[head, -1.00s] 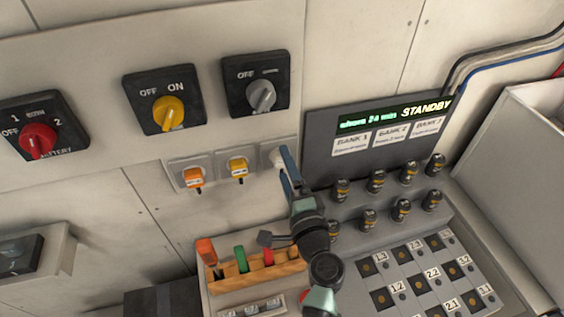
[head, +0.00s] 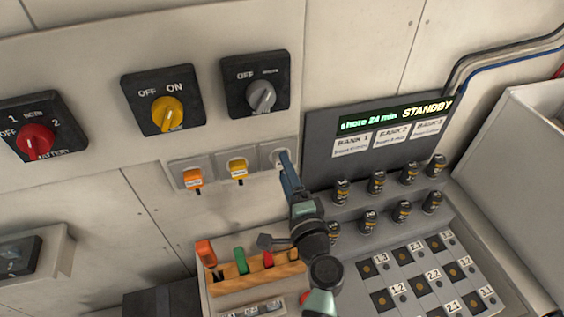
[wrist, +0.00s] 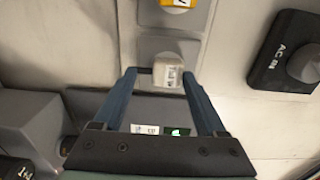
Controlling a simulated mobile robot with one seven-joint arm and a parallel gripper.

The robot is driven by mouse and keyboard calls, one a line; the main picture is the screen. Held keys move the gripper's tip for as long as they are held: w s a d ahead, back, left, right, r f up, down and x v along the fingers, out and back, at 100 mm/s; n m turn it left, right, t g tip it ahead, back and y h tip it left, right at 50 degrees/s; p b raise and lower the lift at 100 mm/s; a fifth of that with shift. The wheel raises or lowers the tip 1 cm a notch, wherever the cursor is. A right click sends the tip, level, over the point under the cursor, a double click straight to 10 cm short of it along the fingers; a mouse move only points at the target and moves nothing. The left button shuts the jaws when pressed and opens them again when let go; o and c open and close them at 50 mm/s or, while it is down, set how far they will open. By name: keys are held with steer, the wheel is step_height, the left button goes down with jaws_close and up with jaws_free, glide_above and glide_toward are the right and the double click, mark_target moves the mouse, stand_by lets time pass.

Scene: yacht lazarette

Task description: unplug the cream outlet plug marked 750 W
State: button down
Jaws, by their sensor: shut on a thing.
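The cream plug (wrist: 168,74) shows in the wrist view between the two blue fingertips of my gripper (wrist: 160,74). Its white label is too blurred to read. My gripper is shut on the plug, in front of the right-hand outlet (wrist: 172,46). In the head view my gripper (head: 284,158) reaches up to that outlet (head: 267,152), and its fingers hide most of the plug. I cannot tell whether the plug is still seated. An orange plug (head: 192,180) and a yellow plug (head: 238,171) sit in the outlets to the left.
Above the outlets are a red battery switch (head: 37,140), a yellow switch (head: 168,115) and a grey switch (head: 261,96). A display panel (head: 370,135) stands close on the right.

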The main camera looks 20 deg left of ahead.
steer(key=shift+w+a+r, duration=0.1)
steer(key=shift+a+r, duration=0.1)
steer(key=shift+r, duration=0.25)
steer(key=shift+w+a+r, duration=0.1)
steer(key=shift+a+r, duration=0.05)
steer(key=shift+r, duration=0.3)
steer(key=shift+f+v, duration=0.2)
steer(key=shift+v, duration=0.7)
steer(key=shift+f+v, duration=0.2)
steer(key=shift+v, duration=0.7)
steer(key=shift+f+v, duration=0.2)
steer(key=shift+v, duration=0.65)
steer(key=shift+w+d, duration=0.1)
steer(key=shift+d, duration=0.1)
